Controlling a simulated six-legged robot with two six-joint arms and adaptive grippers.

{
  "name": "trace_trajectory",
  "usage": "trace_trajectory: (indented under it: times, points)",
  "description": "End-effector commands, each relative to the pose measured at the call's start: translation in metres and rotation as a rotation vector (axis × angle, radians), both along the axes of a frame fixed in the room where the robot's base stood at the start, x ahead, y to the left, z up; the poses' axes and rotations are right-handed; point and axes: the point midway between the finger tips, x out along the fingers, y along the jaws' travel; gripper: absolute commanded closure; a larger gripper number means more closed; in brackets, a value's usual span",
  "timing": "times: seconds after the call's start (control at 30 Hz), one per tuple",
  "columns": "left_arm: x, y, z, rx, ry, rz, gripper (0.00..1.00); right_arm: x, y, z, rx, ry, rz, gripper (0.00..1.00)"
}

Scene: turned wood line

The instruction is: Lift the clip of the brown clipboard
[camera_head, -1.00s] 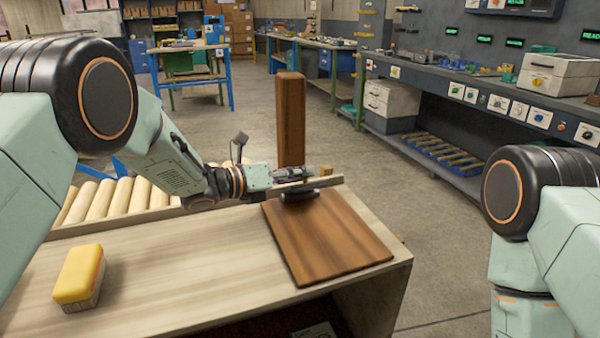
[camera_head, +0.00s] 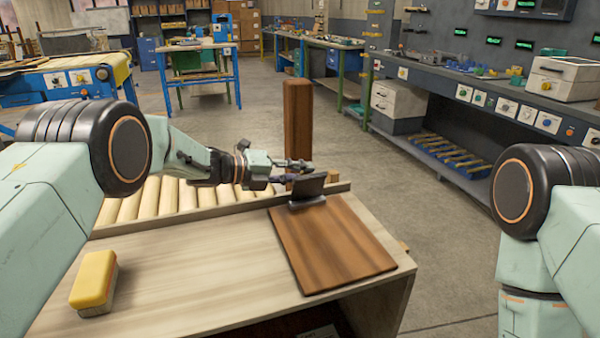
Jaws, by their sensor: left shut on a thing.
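The brown clipboard (camera_head: 335,248) lies flat on the light wooden table, near its right end. Its dark clip (camera_head: 309,187) is at the far edge of the board, with its plate tilted up from the board. My left gripper (camera_head: 303,170) is at the far side of the clip and shut on it; the raised plate hides part of the fingers. My right gripper is not in view; only part of my right arm shows at the right edge.
A yellow-topped brush (camera_head: 94,281) stands on the table (camera_head: 200,270) at the left. A roller conveyor (camera_head: 150,200) runs behind the table's raised back rail. A tall brown wooden post (camera_head: 298,125) stands behind the clip. The table between brush and clipboard is clear.

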Motion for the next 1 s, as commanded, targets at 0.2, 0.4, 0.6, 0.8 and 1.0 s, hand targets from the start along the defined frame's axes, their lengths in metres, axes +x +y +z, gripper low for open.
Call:
trace_trajectory:
  times: [0.2, 0.4, 0.6, 0.8, 1.0]
  points:
    - [0.0008, 0.0004, -0.0008, -0.006, 0.015, 0.001, 1.00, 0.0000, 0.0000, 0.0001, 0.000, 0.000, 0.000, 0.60]
    - [0.0007, 0.0003, -0.0010, -0.007, 0.015, 0.002, 1.00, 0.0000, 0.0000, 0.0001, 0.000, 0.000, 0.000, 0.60]
    - [0.0007, 0.0003, -0.0009, -0.006, 0.014, 0.001, 0.66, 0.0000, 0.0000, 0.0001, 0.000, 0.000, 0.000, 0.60]
    - [0.0007, 0.0002, -0.0006, -0.006, 0.013, 0.001, 0.54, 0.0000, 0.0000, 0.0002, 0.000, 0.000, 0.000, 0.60]
    - [0.0006, 0.0003, -0.0003, -0.006, 0.013, 0.001, 0.54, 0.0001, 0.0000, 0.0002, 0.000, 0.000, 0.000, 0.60]
